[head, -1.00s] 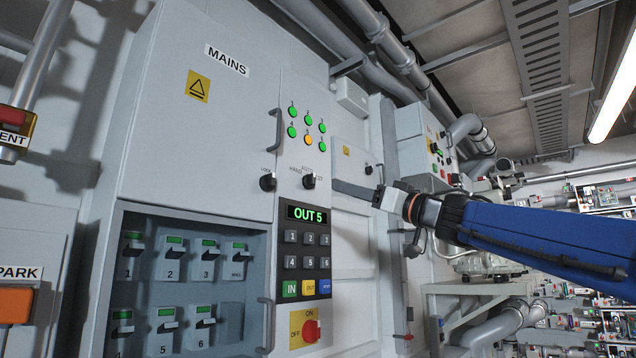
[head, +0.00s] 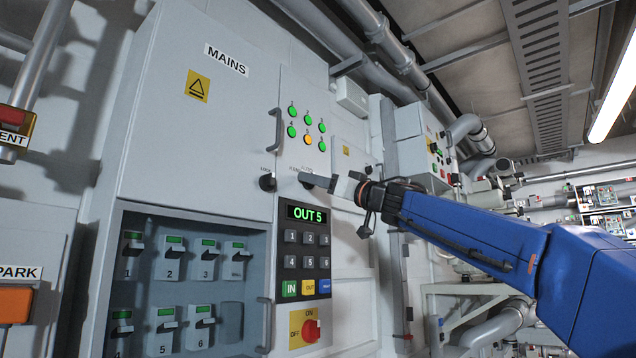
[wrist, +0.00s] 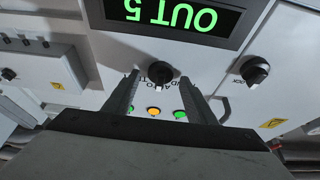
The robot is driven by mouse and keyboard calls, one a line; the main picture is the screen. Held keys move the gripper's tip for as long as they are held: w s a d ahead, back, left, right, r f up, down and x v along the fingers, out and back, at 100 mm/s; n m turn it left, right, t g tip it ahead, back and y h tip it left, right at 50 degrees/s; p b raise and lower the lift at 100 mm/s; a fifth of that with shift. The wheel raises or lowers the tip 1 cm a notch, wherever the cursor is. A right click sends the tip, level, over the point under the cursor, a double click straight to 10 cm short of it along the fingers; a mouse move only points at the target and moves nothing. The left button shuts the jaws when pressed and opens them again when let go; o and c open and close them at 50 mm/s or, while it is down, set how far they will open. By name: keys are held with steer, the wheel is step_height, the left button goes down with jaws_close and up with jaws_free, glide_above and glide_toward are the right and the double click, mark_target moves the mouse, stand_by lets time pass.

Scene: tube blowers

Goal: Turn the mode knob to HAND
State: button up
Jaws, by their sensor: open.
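The mode knob (head: 306,180) is a small dark knob on the grey cabinet, below the indicator lamps. Small lettering above it reads HAND at left and AUTO in the middle; it is partly covered. In the wrist view, which is upside down, the knob (wrist: 160,72) sits between the two fingertips.
A second dark knob (head: 267,182) sits close to the left, and also shows in the wrist view (wrist: 254,70). Below are the OUT 5 display (head: 307,214), a keypad (head: 306,250) and a red switch (head: 311,330). A door handle (head: 276,130) projects at upper left.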

steer(key=c, duration=1)
steer(key=shift+c, duration=0.2)
steer(key=shift+n, duration=0.5)
steer(key=n+g, duration=0.2)
steer(key=n, duration=0.2)
steer(key=n+g+y, duration=0.1)
steer(key=n+g, duration=0.1)
steer(key=n, duration=0.2)
steer(key=n+g, duration=0.2)
steer(key=n, duration=0.2)
steer(key=shift+w+d+n+y, duration=0.15)
steer(key=shift+n+y, duration=0.25)
steer(key=shift+g, duration=0.3)
